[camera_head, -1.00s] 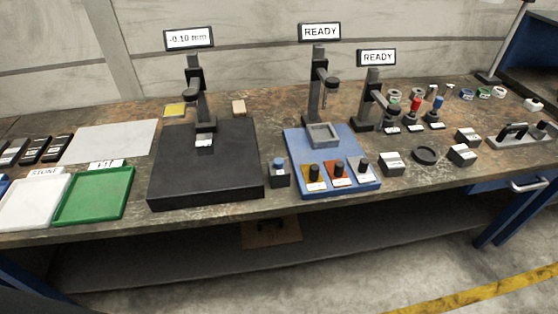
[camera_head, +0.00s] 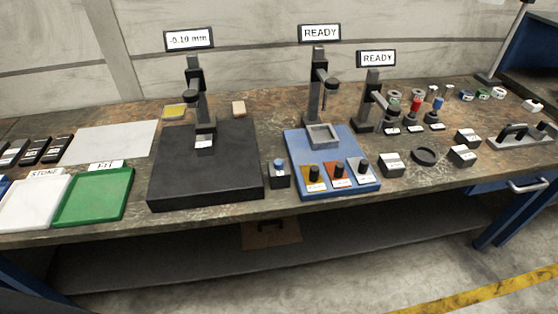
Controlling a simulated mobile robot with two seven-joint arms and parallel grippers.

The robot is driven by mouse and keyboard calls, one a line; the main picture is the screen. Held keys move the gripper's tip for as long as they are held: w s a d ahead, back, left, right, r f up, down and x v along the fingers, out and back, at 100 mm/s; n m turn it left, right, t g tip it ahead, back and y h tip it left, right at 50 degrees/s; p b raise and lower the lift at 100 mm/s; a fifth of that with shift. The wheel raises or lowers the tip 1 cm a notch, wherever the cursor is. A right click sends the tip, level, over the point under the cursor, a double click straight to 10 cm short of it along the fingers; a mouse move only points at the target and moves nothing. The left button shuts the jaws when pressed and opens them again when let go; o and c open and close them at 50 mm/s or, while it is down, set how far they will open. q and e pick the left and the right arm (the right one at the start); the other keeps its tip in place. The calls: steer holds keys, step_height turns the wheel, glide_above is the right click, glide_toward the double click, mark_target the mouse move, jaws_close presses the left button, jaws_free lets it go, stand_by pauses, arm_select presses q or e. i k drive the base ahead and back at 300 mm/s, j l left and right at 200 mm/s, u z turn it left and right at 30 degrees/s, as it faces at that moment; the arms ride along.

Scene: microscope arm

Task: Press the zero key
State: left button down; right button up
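A small dark block with a blue-grey button on top (camera_head: 279,166) stands on the bench between the black plate and the blue base; it looks like the zero key, but its label is too small to read. The black granite-like plate (camera_head: 205,180) carries a gauge stand (camera_head: 196,90) with a small pale-labelled block under its tip. A display (camera_head: 189,39) above it reads about -0.10 mm. Neither of my grippers is in the view.
A blue base (camera_head: 305,150) with several black knobs stands right of the button block. A green tray (camera_head: 128,190) and a white tray (camera_head: 14,215) lie at the left. Two more displays (camera_head: 319,32) (camera_head: 376,58) read READY. The bench's front edge is mostly clear.

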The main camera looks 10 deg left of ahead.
mark_target(278, 163)
steer(key=i+l+u, duration=0.2)
steer(key=l+u, duration=0.15)
steer(key=l, duration=0.6)
steer(key=l+u, duration=0.4)
steer(key=l, duration=0.55)
steer(key=i, duration=0.05)
